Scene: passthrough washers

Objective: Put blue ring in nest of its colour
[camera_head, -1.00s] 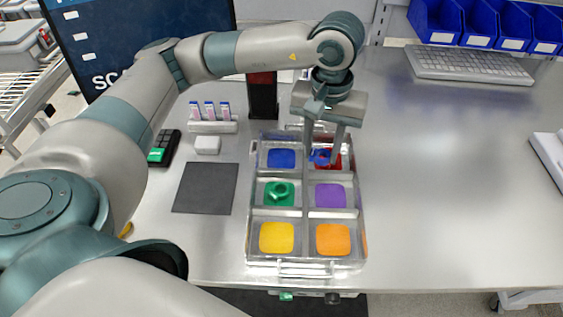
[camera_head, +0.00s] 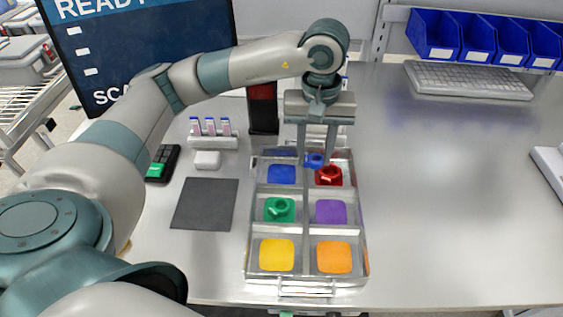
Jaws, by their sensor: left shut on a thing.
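The blue ring (camera_head: 315,160) is held between the fingers of my left gripper (camera_head: 315,163), over the back part of the tray (camera_head: 307,262). It hangs near the divider between the blue nest (camera_head: 281,174) at the back left and the back right compartment. The blue nest is empty. A red ring (camera_head: 328,175) sits in the back right compartment and covers most of its nest. A green ring (camera_head: 279,209) sits in the green nest at the middle left. My right gripper is not in view.
The purple nest (camera_head: 331,212), yellow nest (camera_head: 277,255) and orange nest (camera_head: 334,257) are empty. A dark mat (camera_head: 205,204), white block (camera_head: 207,160) and tube rack (camera_head: 212,141) lie left of the tray. A dark post (camera_head: 263,108) stands behind it.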

